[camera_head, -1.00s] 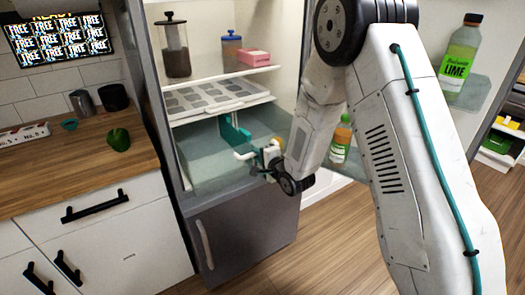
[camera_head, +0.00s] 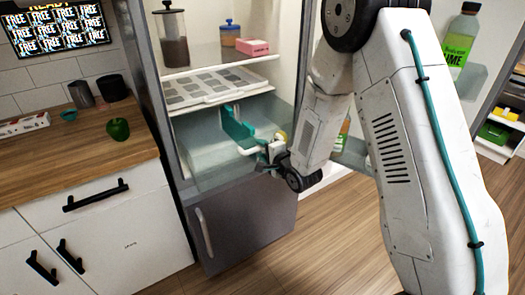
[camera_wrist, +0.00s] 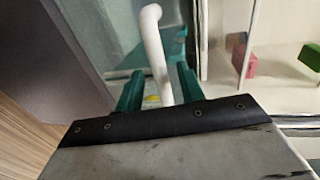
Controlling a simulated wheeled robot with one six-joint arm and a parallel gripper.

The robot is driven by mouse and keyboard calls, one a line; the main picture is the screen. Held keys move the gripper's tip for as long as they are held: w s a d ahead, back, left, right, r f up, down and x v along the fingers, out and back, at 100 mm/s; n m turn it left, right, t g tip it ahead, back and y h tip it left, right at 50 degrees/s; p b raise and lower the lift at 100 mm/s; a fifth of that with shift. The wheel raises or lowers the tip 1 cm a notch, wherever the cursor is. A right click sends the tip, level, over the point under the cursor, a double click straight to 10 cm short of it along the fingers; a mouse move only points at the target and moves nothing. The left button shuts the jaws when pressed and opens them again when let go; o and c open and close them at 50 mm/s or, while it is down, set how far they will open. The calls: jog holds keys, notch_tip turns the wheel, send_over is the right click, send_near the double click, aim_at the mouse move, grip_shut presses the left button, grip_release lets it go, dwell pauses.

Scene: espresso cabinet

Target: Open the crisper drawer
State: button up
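The fridge stands open. Its clear, bluish crisper drawer (camera_head: 207,172) sits under the lowest shelf, above the dark grey lower front. A white curved bar handle (camera_head: 246,151) is at the drawer's front; it also shows in the wrist view (camera_wrist: 153,40). My gripper (camera_head: 254,140) is at this handle. In the wrist view its teal fingers (camera_wrist: 158,90) stand on either side of the bar, with narrow gaps seeming to show. Firm contact is not visible. My wrist and arm hide the drawer's right end.
A white tray (camera_head: 207,92) lies on the shelf above the drawer. The open fridge door with a lime bottle (camera_head: 459,42) is on the right, behind my arm. A wooden counter (camera_head: 60,165) is on the left. The floor in front is clear.

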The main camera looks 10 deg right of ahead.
jog(key=v, duration=0.7)
jog(key=shift+s+d, duration=0.2)
jog(key=shift+s, duration=0.1)
jog(key=shift+r, duration=0.1)
